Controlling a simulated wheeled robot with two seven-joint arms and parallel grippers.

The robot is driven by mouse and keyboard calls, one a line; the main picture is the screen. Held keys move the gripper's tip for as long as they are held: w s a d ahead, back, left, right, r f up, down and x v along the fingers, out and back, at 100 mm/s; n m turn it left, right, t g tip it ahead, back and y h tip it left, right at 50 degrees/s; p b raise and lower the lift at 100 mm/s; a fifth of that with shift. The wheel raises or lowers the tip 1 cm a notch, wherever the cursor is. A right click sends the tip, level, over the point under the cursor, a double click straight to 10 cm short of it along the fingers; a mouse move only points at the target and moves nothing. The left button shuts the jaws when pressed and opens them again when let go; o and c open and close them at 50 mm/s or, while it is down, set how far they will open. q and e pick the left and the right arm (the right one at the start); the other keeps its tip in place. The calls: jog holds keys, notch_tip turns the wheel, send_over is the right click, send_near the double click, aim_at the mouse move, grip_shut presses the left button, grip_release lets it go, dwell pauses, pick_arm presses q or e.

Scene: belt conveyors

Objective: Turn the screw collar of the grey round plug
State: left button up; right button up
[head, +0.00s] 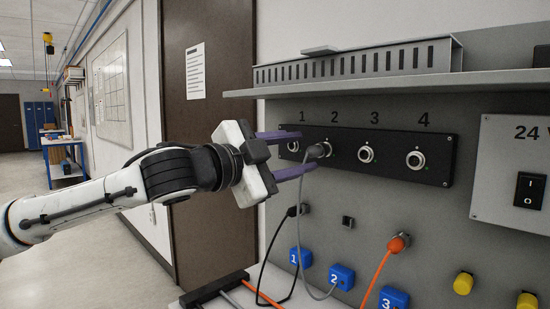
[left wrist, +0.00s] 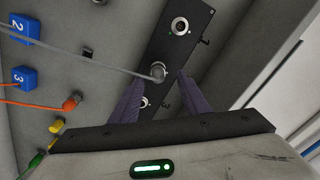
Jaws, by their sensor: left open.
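The grey round plug (head: 318,150) sits in socket 2 of the black panel (head: 438,176), with a grey cable hanging from it. My left gripper (head: 306,152) has two purple fingers, spread apart, one above and one below the plug's line. In the left wrist view the plug (left wrist: 158,71) shows between and just beyond the fingertips of the left gripper (left wrist: 160,78), with a gap on each side. The screw collar is too small to make out clearly. My right gripper is in neither view.
Open sockets 3 (head: 366,154) and 4 (head: 415,160) lie to the right. A grey shelf (head: 390,83) juts out above the panel. Below are a black plug (head: 297,210), an orange plug (head: 398,243) and blue numbered blocks (head: 341,276). A switch box (head: 505,165) stands at right.

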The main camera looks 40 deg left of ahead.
pick_arm(q)
jog(key=shift+s+d, duration=0.2)
jog(key=shift+s, duration=0.25)
jog(key=s+b, duration=0.2)
jog(key=shift+a+f+b, duration=0.1)
jog(key=shift+f+b, duration=0.1)
jog(key=shift+b, duration=0.2)
jog(key=s+b, duration=0.2)
jog(key=s, duration=0.1)
jog(key=shift+a+r, duration=0.1)
jog(key=shift+a, duration=0.05)
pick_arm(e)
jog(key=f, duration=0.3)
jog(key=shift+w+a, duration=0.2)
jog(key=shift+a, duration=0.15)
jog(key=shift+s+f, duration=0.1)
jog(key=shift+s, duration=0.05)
